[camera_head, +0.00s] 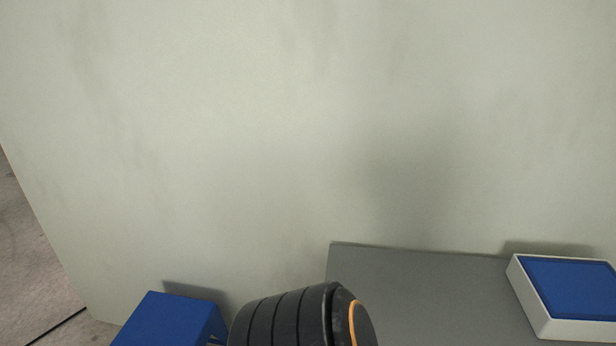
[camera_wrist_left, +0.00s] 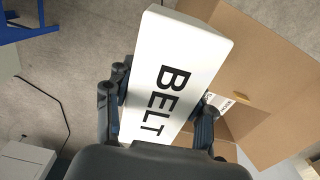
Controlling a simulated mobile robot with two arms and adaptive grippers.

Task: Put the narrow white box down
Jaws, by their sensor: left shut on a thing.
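The narrow white box (camera_wrist_left: 185,50), marked BELT in black letters, fills the middle of the left wrist view. My left gripper (camera_wrist_left: 162,95) is shut on it, with one dark finger on each side. The box slants across the view, its far end toward the top. Its near end is hidden behind the gripper's body. The box and the left gripper do not show in the head view, where only a dark arm part of mine stands at the bottom. My right gripper is in neither view.
An open cardboard box (camera_wrist_left: 279,70) lies beyond the white box at right, above grey floor (camera_wrist_left: 75,70). A pale surface (camera_head: 250,130) fills most of the head view. At its lower edge are a blue block (camera_head: 170,322), a grey panel (camera_head: 425,290) and a blue-topped white tray (camera_head: 545,325).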

